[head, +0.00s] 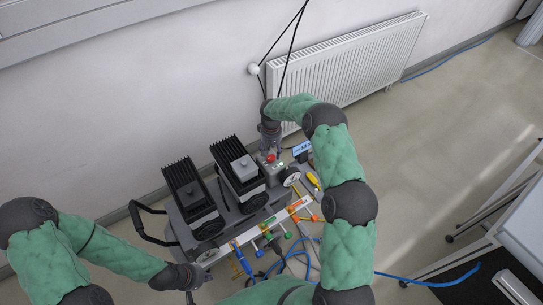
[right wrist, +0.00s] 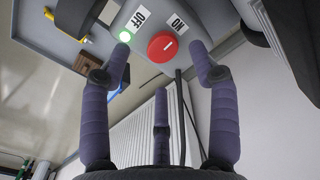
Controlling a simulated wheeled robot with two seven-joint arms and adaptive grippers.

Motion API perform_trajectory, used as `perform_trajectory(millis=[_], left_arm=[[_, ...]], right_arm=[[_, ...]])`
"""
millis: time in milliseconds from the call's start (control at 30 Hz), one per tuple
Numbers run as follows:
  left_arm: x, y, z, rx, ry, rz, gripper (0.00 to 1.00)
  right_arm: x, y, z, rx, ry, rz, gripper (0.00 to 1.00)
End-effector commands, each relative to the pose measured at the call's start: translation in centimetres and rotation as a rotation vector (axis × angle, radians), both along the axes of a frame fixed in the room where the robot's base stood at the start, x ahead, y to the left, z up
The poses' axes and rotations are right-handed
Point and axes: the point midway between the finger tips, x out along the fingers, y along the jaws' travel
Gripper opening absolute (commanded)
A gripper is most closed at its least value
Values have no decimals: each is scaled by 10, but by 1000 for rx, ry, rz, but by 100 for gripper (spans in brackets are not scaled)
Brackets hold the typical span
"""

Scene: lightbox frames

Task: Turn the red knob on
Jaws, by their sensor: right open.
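The red knob (right wrist: 161,47) is a round red disc with a short white mark, on a grey panel in the right wrist view. An OFF label (right wrist: 139,18) and an ON label (right wrist: 178,23) sit above it, and a lit green lamp (right wrist: 125,36) is to its left. The knob also shows small in the head view (head: 270,158). My right gripper (right wrist: 160,58) is open, its fingers spread on either side of the knob with no visible contact. In the head view it is at the machine's far end (head: 270,142). My left gripper (head: 190,290) is low left, its fingers barely visible.
The machine (head: 240,215) carries two black finned blocks, a black handle (head: 148,225), cables and coloured tools. A white radiator (head: 345,65) is on the wall behind. Black cables hang close to my right gripper. Floor at the right is clear up to a white table (head: 520,225).

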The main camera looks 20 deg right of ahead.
Motion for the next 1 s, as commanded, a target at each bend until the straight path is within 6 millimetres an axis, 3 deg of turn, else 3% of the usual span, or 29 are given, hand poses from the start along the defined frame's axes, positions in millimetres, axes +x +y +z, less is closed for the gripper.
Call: perform_trajectory(millis=[200, 400, 1000], left_arm=[[0, 0, 0, 0, 0, 0, 0], [0, 0, 0, 0, 0, 0, 0], [0, 0, 0, 0, 0, 0, 0]], right_arm=[[0, 0, 44, -1, 0, 1, 61], [-1, 0, 67, 0, 3, 0, 61], [-1, 0, 73, 1, 4, 0, 61]])
